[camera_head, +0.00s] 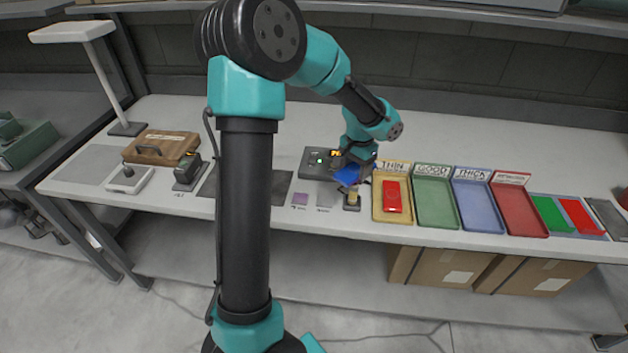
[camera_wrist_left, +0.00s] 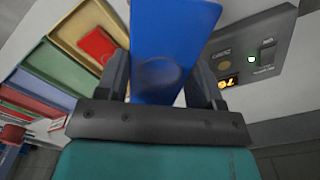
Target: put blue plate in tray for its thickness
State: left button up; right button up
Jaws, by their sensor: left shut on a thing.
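My left gripper (camera_head: 356,164) is shut on the blue plate (camera_head: 347,176), beside the dark gauge box (camera_head: 318,161). In the left wrist view the blue plate (camera_wrist_left: 172,35) stands out between the two fingers. I cannot tell whether the plate touches the small post (camera_head: 352,201) below it. The gauge box (camera_wrist_left: 235,50) shows a lit green lamp and an orange readout, too blurred to read surely. To the right are the yellow THIN tray (camera_head: 391,218) holding a red plate (camera_head: 392,196), the green GOOD tray (camera_head: 435,203), the blue THICK tray (camera_head: 477,207) and a red tray (camera_head: 518,210).
A green plate (camera_head: 551,214) and another red plate (camera_head: 580,216) lie at the right end of the bench. A brown case (camera_head: 161,148), a small black device (camera_head: 188,172) and a dark mat (camera_head: 270,186) are on the left. The bench behind the trays is clear.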

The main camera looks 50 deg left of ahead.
pick_arm(q)
jog(key=w+d+f+m, duration=0.2)
jog(key=w+d, duration=0.3)
jog(key=d, duration=0.6)
jog(key=w+d+f+m, duration=0.2)
jog(key=w+d, duration=0.3)
jog(key=d, duration=0.7)
jog(key=shift+d, duration=0.3)
jog(key=shift+w, duration=0.1)
